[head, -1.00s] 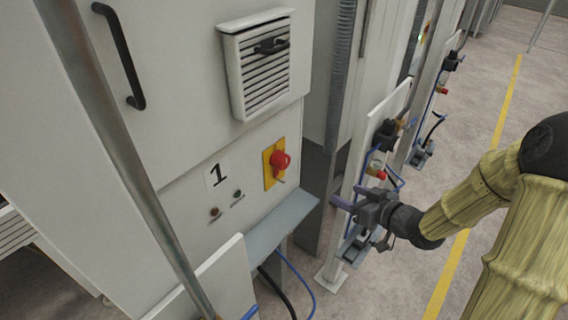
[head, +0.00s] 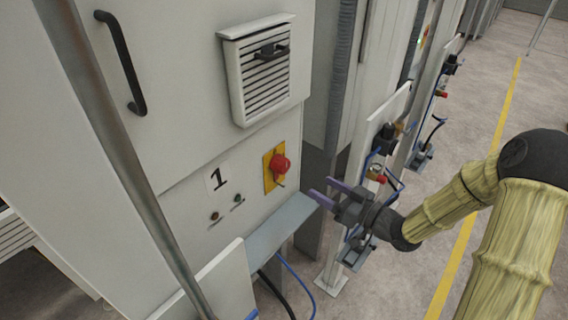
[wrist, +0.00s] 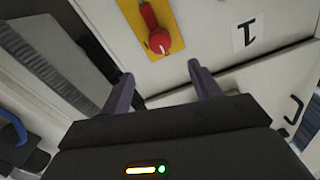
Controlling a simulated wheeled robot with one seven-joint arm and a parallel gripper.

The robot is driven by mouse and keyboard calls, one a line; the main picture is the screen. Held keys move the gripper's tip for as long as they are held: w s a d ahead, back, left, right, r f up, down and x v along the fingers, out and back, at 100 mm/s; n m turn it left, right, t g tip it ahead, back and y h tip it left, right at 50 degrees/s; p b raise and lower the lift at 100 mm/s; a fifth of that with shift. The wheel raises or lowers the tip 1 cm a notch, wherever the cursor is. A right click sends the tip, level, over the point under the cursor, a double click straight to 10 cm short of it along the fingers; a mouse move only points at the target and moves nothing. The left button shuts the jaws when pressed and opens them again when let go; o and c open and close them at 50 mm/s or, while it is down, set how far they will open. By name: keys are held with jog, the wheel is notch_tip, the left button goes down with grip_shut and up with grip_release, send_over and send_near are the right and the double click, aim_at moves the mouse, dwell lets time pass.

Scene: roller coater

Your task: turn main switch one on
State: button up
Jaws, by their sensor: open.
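Main switch one is a red rotary knob (head: 280,164) on a yellow plate (head: 268,182), on the white cabinet front right of the label "1" (head: 217,179). In the wrist view the red knob (wrist: 157,36) shows ahead of the fingers, above the gap between them, with its yellow plate (wrist: 131,14) and the label (wrist: 246,34) to the right. My gripper (head: 323,192) is open and empty, right of and a little below the knob, apart from it. Its two purple fingers also show in the wrist view (wrist: 160,82).
A grey ledge (head: 278,228) juts out below the switch, close to my fingers. Two small indicator buttons (head: 226,207) sit left of the plate. A vent box (head: 262,75) is above. A metal pole (head: 125,155) stands in front at left. Valve-fitted panels (head: 375,150) stand behind my gripper.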

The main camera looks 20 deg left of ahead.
aim_at(286, 167)
jog(key=p+x, duration=0.4)
jog(key=x, duration=0.9)
jog(key=shift+a+r+p, duration=0.1)
jog(key=shift+r+p, duration=0.05)
jog(key=shift+p, duration=0.2)
jog(key=shift+w+a, duration=0.25)
jog(key=shift+a, duration=0.2)
jog(key=c, duration=1)
